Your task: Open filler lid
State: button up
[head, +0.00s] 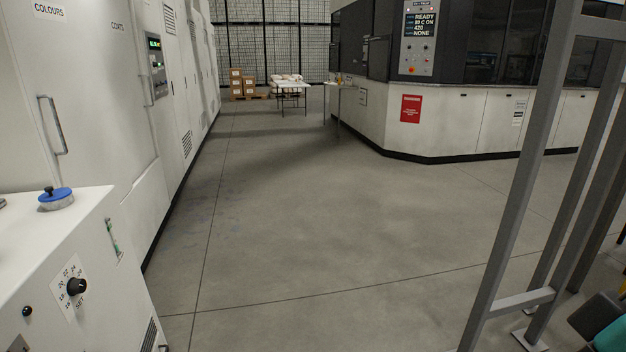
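A round blue cap with a dark knob (55,195) sits on a short pale neck on top of a white cabinet (92,215) at the lower left. It looks like the filler lid, and it appears seated on the neck. My gripper is not in view. No part of the blue cap is covered by anything of mine.
The cabinet front has a black dial (76,286) and a level gauge (113,238). Tall white cabinets (110,100) line the left. Grey metal posts (520,180) stand at right. A printing machine (450,118) stands at the back right. The middle floor (300,230) is clear.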

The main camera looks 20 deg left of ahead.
aim_at(50, 194)
jog(key=u, duration=0.35)
jog(key=i, duration=2.1)
jog(key=u, duration=1.1)
jog(key=i, duration=1.1)
jog(key=u, duration=1.7)
jog(key=i, duration=0.75)
jog(key=u, duration=0.7)
